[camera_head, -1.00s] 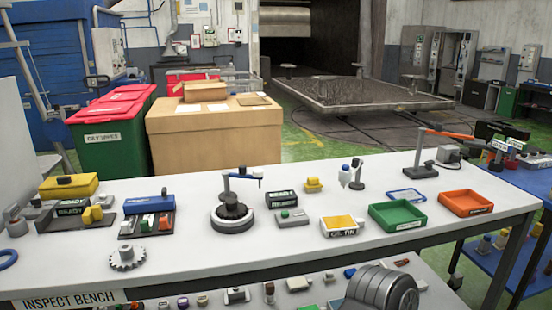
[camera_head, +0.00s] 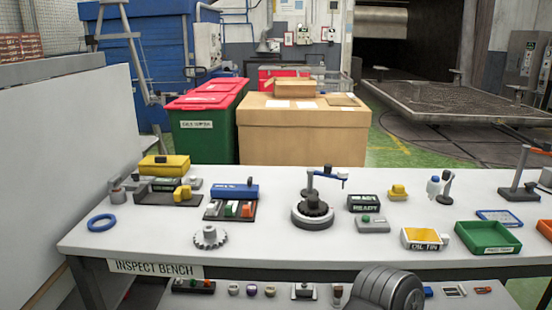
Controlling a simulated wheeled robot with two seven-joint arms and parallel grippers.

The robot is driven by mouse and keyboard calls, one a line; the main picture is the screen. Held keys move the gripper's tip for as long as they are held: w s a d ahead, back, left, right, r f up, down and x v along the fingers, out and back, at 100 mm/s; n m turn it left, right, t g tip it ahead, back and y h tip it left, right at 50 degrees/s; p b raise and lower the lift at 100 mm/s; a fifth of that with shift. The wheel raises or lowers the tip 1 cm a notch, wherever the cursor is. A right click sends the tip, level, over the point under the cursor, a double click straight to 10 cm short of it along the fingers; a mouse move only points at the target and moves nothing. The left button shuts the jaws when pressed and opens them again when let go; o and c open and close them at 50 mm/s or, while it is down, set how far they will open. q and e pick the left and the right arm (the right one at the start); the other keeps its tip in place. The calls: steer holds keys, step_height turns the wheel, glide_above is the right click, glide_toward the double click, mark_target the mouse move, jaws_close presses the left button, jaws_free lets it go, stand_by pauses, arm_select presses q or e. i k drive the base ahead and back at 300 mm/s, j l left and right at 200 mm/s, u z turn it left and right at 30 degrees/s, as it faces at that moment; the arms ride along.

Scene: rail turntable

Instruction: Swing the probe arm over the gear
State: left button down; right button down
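The probe arm (camera_head: 328,175) is a blue bar on a dark upright post, with a small dark tip at its right end. The post stands at the back of a round dark turntable (camera_head: 313,222). The bar points right, and its tip appears past the right side of the turntable's raised middle. Neither of my grippers is in view; only a dark rounded part of my own arm shows at the bottom edge.
Right of the turntable on the white bench (camera_head: 270,258) stand a READY display (camera_head: 364,203), a grey button box (camera_head: 372,225), an oil tin tray (camera_head: 424,238) and a green tray (camera_head: 488,238). A blue ring (camera_head: 101,222) lies at left. The bench front between ring and gear is clear.

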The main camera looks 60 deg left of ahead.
mark_target(343, 175)
steer(key=u, duration=2.4)
